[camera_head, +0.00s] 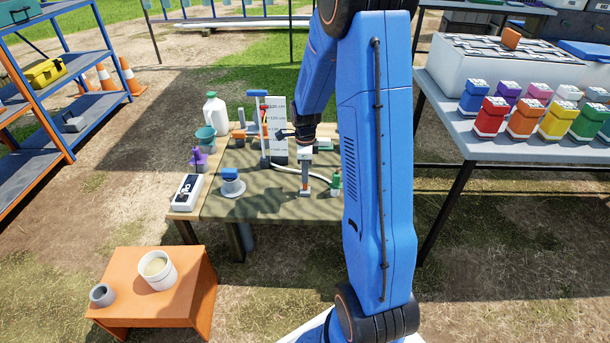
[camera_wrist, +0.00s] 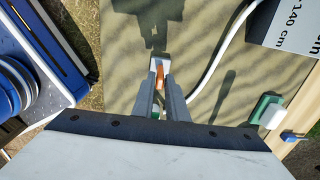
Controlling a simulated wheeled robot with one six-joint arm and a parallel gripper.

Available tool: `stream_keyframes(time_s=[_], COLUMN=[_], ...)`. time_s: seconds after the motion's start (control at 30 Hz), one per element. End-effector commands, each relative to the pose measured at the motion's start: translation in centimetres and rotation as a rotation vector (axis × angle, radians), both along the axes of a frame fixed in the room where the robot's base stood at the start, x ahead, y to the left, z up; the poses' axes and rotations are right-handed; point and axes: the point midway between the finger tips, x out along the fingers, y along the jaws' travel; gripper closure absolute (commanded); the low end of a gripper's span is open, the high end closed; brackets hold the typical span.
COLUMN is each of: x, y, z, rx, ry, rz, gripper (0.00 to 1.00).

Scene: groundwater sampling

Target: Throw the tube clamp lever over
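An orange lever (camera_wrist: 160,76) on a small pale block (camera_wrist: 160,60) shows in the wrist view; it looks like the tube clamp lever. The pale block also shows on the work table in the head view (camera_head: 305,192). My gripper (camera_wrist: 162,86) points down at it, one grey finger on each side of the lever. Its fingers partly hide the lever's lower end. I cannot tell whether they touch it. A white tube (camera_wrist: 218,52) runs close beside the right finger. In the head view my gripper (camera_head: 305,184) is low over the table.
A green and white part (camera_wrist: 268,112) lies right of my gripper. The table's front middle is clear.

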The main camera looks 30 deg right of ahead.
Motion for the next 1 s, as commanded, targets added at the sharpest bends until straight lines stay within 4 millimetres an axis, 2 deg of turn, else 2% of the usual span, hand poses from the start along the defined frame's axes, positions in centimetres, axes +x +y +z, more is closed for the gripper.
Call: stream_keyframes(time_s=[0.27, 0.7, 1.0], x=[-0.2, -3.4, -3.5], y=[0.1, 2.2, 2.3], z=[0.0, -1.1, -1.1], rx=[-0.006, -0.106, -0.112], ry=[-0.008, -0.149, -0.164], rz=[0.0, 0.002, 0.0], gripper=[1.0, 0.97, 0.97])
